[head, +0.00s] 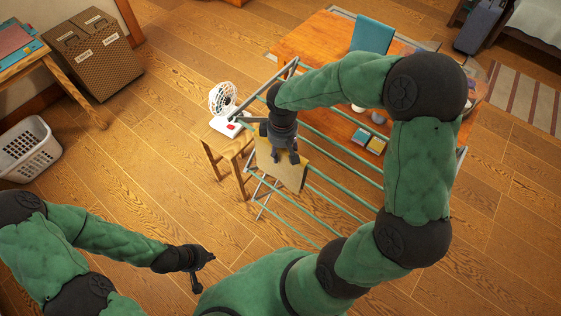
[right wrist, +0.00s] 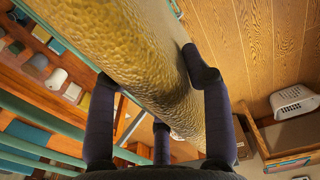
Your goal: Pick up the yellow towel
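The yellow towel (head: 287,176) hangs over the bars of a drying rack (head: 325,189) in the middle of the head view. My right gripper (head: 283,158) is over the towel's top. In the right wrist view the towel (right wrist: 130,50) runs close between the spread dark fingers of this gripper (right wrist: 158,85). The gripper looks open around it, and one fingertip seems to touch or nearly touch the cloth. My left gripper (head: 202,272) is empty and open, low at the left over bare floor, away from the towel.
A wooden stool (head: 229,147) with a white fan (head: 224,103) stands just left of the rack. A wooden table (head: 320,42) is behind it. A white laundry basket (head: 27,150) and a brown hamper (head: 98,60) are at the left. The floor between is clear.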

